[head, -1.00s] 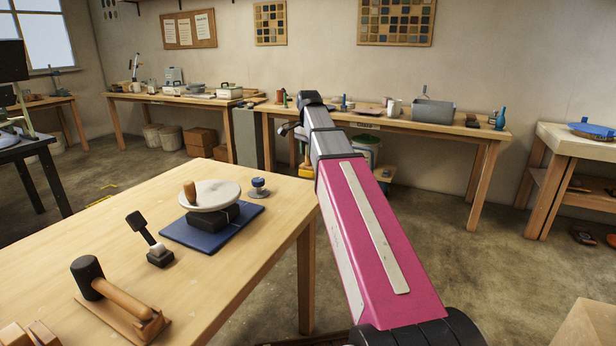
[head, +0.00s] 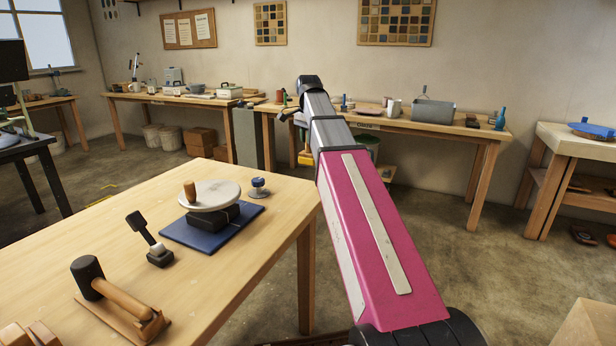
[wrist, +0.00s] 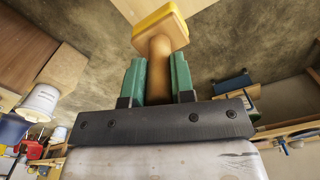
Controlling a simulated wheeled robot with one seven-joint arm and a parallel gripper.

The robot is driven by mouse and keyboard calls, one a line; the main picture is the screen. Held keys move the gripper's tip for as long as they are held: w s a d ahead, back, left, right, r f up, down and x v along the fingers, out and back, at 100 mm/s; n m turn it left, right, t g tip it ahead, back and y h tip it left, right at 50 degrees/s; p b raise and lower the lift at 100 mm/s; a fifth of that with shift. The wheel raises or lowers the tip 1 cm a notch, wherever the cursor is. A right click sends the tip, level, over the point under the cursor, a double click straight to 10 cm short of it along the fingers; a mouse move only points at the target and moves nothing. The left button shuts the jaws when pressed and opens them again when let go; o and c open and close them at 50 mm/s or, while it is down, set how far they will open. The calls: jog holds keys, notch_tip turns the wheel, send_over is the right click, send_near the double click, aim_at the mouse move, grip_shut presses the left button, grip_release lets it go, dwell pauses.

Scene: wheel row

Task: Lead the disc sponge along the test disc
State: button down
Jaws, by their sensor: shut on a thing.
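My gripper (wrist: 158,62) has green fingers shut on the tan wooden handle of the disc sponge. The sponge's yellow pad (wrist: 160,24) sits at the handle's far end, clear of the fingers and touching nothing visible. In the head view my arm mostly hides the gripper. A small yellow patch (head: 305,157) beside the arm may be the pad. The test disc (head: 222,195) is pale, round and flat, on a black base over a blue mat (head: 236,231). A short wooden cylinder (head: 190,190) stands at its left edge. The held sponge is well apart from the disc.
On the wooden table (head: 240,280) are a blue-topped knob (head: 258,187), a black-headed tool on a small block (head: 150,240) and a mallet (head: 110,290). Long benches line the back wall. Open floor lies right of the table.

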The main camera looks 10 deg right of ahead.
jog(key=shift+r, duration=1.15)
